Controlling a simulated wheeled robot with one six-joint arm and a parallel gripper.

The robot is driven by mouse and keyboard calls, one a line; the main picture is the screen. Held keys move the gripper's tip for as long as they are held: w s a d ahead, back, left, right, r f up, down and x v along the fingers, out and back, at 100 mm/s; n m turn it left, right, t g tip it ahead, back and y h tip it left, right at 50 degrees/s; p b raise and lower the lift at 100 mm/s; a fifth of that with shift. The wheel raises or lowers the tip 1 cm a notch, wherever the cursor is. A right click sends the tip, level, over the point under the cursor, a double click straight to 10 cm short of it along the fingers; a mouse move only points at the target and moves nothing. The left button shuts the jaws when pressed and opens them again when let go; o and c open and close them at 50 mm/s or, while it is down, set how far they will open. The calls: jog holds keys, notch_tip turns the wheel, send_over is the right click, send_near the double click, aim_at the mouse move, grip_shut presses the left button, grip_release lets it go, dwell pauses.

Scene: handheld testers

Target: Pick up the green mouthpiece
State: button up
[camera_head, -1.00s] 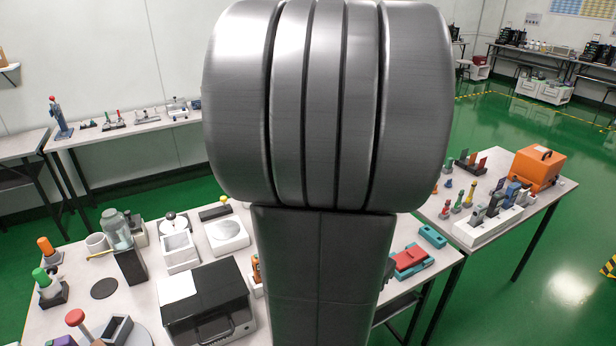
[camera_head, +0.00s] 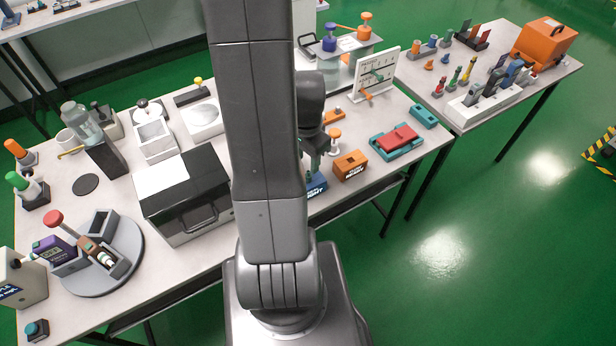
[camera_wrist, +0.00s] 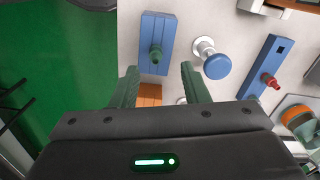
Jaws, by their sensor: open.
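The green mouthpiece (camera_wrist: 156,53) is a short dark green cylinder on a blue block (camera_wrist: 158,28) in the wrist view. My gripper (camera_wrist: 158,70) is open and empty, with its two green fingers apart. In that view the mouthpiece shows between and just beyond the fingertips; I cannot tell how far below them it is. In the head view my gripper (camera_head: 320,155) hangs low over the table, partly hidden by my arm. A blue box (camera_head: 316,184) shows under it, and I cannot make out the mouthpiece there.
In the wrist view a blue round knob (camera_wrist: 217,67) and a blue block (camera_wrist: 262,68) with a red mouthpiece (camera_wrist: 270,80) lie to the right. An orange block (camera_wrist: 148,94) shows between the fingers. In the head view an orange box (camera_head: 351,165) stands beside my gripper.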

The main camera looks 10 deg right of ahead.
aim_at(308, 173)
jog(key=shift+s+d+f, duration=0.1)
jog(key=shift+s+f, duration=0.05)
jog(key=shift+f, duration=0.9)
jog(key=shift+s+d+f, duration=0.1)
jog(key=shift+f, duration=1.7)
grip_shut()
